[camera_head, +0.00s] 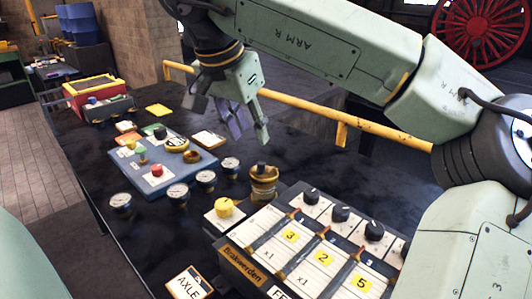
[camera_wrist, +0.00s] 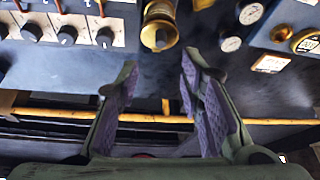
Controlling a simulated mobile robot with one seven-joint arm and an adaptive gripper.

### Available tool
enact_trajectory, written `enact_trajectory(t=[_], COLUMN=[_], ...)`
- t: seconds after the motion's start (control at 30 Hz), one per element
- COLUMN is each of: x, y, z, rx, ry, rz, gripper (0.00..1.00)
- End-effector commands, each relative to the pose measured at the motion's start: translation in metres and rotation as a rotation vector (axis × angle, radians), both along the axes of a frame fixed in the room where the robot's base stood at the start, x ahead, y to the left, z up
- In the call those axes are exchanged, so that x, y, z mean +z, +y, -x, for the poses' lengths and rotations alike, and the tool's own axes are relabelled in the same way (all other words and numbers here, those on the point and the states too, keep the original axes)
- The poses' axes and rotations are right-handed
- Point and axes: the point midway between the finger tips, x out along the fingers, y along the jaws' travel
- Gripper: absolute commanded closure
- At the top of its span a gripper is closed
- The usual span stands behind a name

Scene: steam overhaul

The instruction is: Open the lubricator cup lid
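A brass cup (camera_head: 263,186) with a dark knob on top, which looks like the lubricator cup, stands upright on the dark bench behind the sloped panel. In the wrist view the brass cup (camera_wrist: 159,14) shows at the top middle, cut off by the frame edge, with its grey knob facing me. The lid looks shut, though its seam and hinge are too small to make out. My gripper (camera_head: 246,128) is open and empty, above the bench and apart from the cup. In the wrist view its purple-padded fingers (camera_wrist: 158,68) point toward the cup with a gap between.
A sloped panel (camera_head: 244,265) with knobs and yellow number cards is at the front right. A yellow knob (camera_head: 224,207) and several gauges (camera_head: 177,192) stand left of the cup. A blue board (camera_head: 160,172) lies behind them. A yellow rail (camera_head: 300,103) runs along the bench's far side.

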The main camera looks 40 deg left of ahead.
Motion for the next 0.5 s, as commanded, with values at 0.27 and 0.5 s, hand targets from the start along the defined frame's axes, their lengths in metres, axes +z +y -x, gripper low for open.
enact_trajectory(t=[0.27, 0.5], x=[-0.047, -0.080], y=[0.002, 0.005], z=[-0.019, -0.032], rx=[0.001, 0.002], ry=[0.007, 0.006], rz=[0.000, -0.001], gripper=[0.65, 0.65])
